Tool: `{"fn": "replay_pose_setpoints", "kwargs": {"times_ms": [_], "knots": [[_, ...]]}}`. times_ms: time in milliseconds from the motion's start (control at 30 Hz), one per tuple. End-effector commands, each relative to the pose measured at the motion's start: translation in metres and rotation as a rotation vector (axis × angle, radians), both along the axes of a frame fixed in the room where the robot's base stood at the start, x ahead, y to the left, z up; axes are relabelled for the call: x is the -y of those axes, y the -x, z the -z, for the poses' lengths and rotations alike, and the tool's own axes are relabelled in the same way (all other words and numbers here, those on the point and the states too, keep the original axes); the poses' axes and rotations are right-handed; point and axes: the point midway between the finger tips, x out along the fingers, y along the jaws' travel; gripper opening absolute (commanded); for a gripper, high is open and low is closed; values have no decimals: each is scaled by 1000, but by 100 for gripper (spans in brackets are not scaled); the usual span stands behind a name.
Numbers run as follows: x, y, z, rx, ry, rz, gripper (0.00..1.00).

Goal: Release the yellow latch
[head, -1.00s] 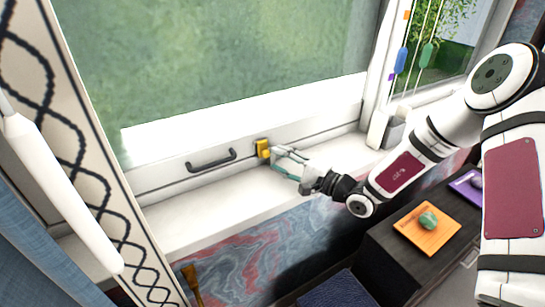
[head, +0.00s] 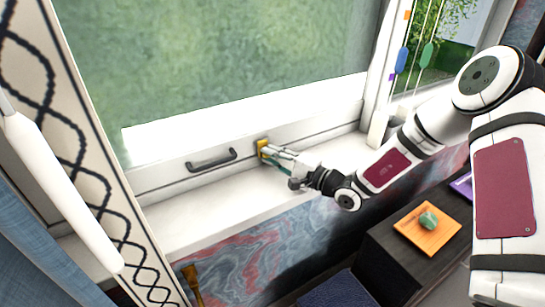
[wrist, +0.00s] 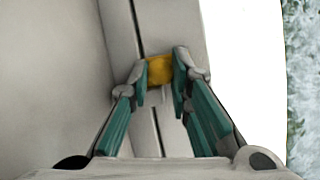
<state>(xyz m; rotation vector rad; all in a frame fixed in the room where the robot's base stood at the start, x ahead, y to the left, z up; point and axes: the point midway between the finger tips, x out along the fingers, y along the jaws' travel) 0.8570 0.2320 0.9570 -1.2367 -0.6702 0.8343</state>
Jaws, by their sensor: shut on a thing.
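The yellow latch (head: 262,144) sits on the lower rail of the white window frame, right of the dark handle. In the wrist view the latch (wrist: 160,70) lies between the fingertips of my gripper (wrist: 162,74), with a finger on each side. My gripper (head: 266,153) is shut on the latch and reaches it from the right, above the sill. The fingers hide part of the latch in the head view.
A dark pull handle (head: 211,160) is on the same rail to the left. The white sill (head: 205,203) below is clear. An orange tray (head: 428,237) with a green stone (head: 428,221) is on the dark cabinet at lower right. A patterned curtain (head: 85,165) hangs at left.

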Motion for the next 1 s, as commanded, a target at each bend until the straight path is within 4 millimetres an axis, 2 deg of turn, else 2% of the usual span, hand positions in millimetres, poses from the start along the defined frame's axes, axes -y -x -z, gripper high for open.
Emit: {"fn": "replay_pose_setpoints", "kwargs": {"times_ms": [367,1000], "knots": [[2,5,-12,-111,81,0,0],[4,5,-35,-499,349,2,0]]}}
